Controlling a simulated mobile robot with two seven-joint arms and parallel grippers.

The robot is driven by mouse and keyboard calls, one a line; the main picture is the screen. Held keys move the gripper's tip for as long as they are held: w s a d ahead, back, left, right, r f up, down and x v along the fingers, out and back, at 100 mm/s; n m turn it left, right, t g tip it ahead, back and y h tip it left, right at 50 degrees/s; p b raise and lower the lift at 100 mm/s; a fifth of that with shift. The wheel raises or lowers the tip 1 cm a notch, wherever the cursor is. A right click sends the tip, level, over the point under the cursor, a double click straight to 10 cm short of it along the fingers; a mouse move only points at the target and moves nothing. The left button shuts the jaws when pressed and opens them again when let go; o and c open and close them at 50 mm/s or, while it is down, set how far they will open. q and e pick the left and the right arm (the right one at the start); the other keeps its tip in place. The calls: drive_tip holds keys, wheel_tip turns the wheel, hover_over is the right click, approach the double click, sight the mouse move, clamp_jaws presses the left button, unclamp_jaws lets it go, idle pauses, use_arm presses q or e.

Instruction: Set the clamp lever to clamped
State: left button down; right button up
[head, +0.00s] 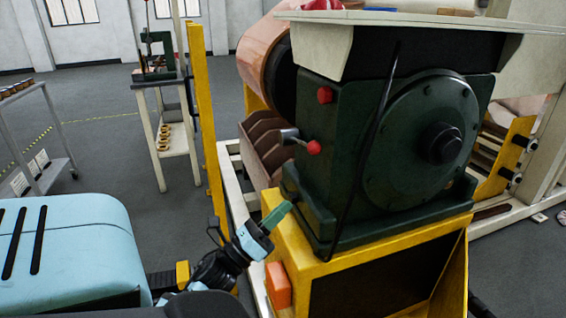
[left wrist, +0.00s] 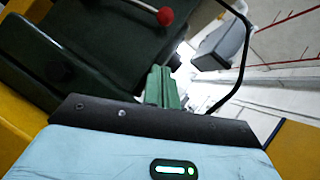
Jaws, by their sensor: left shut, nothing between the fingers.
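The dark green machine (head: 345,190) stands on a yellow base. A lever with a red ball knob (head: 314,148) sticks out of its left side on a metal rod, pointing down to the right; I take it for the clamp lever. A red ball and rod also show at the top of the left wrist view (left wrist: 165,17). My left gripper (head: 278,214) is below and left of that knob, apart from it. Its green fingers are together and empty, also in the left wrist view (left wrist: 162,88). My right gripper is not in view.
A second red knob (head: 324,95) sits higher on the machine. A thin black rod or cable (head: 368,140) crosses its front. A yellow post (head: 206,130) stands to the left, and an orange block (head: 278,285) is on the base. A copper roll (head: 262,50) is behind.

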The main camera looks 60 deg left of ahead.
use_arm(q)
drive_tip(key=w+a+r+p, duration=0.1)
drive_tip(key=w+r+p, duration=0.1)
drive_tip(key=w+r, duration=0.5)
drive_tip(key=shift+w+a+r+p, duration=0.25)
drive_tip(key=shift+w+p, duration=0.15)
drive_tip(key=shift+w, duration=0.15)
